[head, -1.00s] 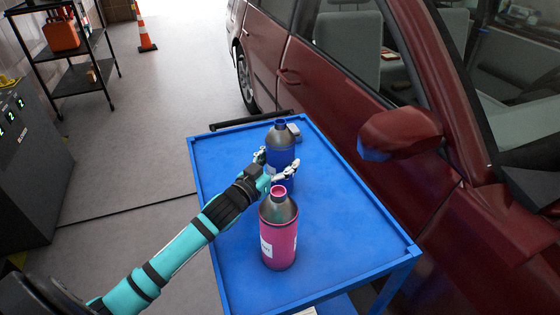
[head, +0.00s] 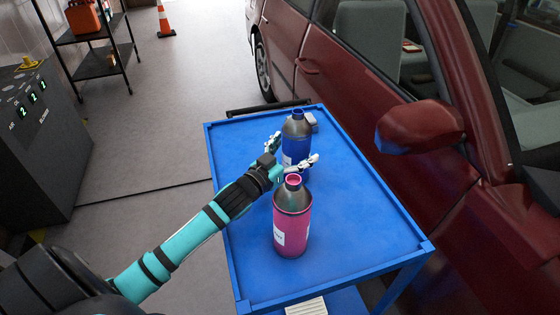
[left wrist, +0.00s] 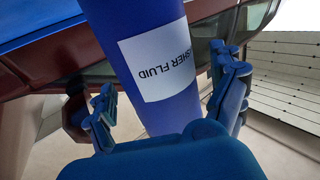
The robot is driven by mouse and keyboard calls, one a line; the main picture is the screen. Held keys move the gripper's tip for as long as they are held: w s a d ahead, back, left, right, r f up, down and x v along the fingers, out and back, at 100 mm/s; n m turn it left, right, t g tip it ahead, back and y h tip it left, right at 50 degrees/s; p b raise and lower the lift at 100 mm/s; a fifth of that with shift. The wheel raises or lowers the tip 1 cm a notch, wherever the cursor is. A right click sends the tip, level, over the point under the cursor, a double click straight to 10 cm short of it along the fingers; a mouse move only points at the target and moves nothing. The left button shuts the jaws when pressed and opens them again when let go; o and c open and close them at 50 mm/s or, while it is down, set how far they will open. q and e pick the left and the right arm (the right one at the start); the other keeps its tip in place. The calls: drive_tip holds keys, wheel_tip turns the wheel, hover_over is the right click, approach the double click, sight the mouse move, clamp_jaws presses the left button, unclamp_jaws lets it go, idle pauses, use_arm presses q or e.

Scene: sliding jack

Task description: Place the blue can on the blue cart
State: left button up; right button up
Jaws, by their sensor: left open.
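The blue can (head: 296,139) stands upright on the blue cart (head: 350,235), toward its far end. In the left wrist view the blue can (left wrist: 160,75) shows close up with a white label. My left gripper (head: 294,152) is open around the can's near side, one finger to its left and one to its right. In the left wrist view the left gripper (left wrist: 168,90) has its fingers apart on both sides of the can, and I cannot tell whether they touch it. My right gripper is not in view.
A pink can (head: 292,218) stands upright on the cart, just in front of my left wrist. A small grey object (head: 311,120) lies behind the blue can. A red car (head: 420,125) with a protruding mirror stands close on the right. The cart's near right is clear.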

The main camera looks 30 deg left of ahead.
use_arm(q)
drive_tip(key=s+a, duration=0.1)
drive_tip(key=s, duration=1)
drive_tip(key=shift+a, duration=0.25)
